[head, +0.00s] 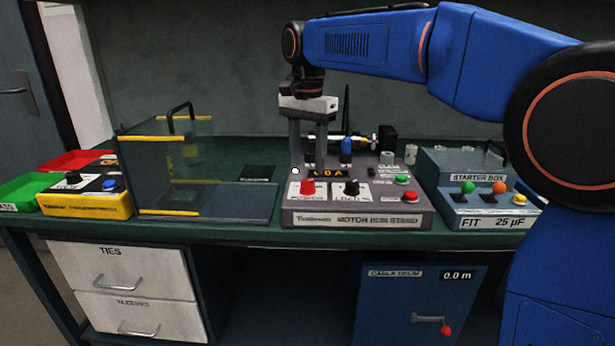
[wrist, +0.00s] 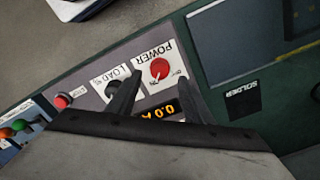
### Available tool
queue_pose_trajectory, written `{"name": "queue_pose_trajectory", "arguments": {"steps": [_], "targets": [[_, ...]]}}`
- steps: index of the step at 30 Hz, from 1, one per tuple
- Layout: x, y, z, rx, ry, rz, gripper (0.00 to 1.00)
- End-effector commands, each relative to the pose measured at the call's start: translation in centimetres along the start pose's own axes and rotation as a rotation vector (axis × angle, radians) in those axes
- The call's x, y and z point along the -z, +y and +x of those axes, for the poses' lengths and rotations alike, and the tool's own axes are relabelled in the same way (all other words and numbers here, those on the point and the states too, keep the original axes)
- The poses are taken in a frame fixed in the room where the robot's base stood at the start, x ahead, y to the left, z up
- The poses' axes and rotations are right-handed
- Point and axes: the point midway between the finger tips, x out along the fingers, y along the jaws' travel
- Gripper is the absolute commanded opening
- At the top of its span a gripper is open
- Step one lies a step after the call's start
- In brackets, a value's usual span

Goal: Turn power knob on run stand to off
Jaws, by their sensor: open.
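The motor run stand (head: 357,218) is a grey box on the green bench. Its red power knob (head: 308,187) sits at the front left on a white plate marked POWER. In the wrist view the power knob (wrist: 159,69) is clear, with small markings around it; I cannot tell surely which way it points. My gripper (head: 309,166) points down above and behind the knob, over the orange display (head: 328,173). In the wrist view my gripper (wrist: 157,77) is open, its fingers on either side below the knob, with nothing between them.
A black load knob (head: 351,188) stands right of the power knob, close to one finger. Green and red buttons (head: 411,196) are farther right. A clear guard box (head: 205,198) is on the left and the starter box (head: 478,205) on the right. A motor stands behind.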

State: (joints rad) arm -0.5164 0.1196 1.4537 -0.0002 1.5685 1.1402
Motion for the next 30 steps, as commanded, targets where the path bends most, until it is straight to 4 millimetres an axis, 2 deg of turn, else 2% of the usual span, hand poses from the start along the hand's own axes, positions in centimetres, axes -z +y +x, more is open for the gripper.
{"name": "queue_pose_trajectory", "arguments": {"steps": [3,9,15,22,23,27,28,30], "targets": [[0.0,0.1,2.0,-0.001,0.0,0.0,0.46],[0.0,0.0,4.2,-0.001,0.0,0.0,0.46],[0.0,0.0,5.0,0.0,0.0,0.0,0.46],[0.0,0.0,5.1,0.0,0.0,0.0,0.46],[0.0,0.0,5.0,0.0,0.0,0.0,0.42],[0.0,0.0,5.0,0.0,0.0,0.0,0.08],[0.0,0.0,5.0,0.0,0.0,0.0,0.05],[0.0,0.0,5.0,0.001,0.0,0.0,0.05]]}}
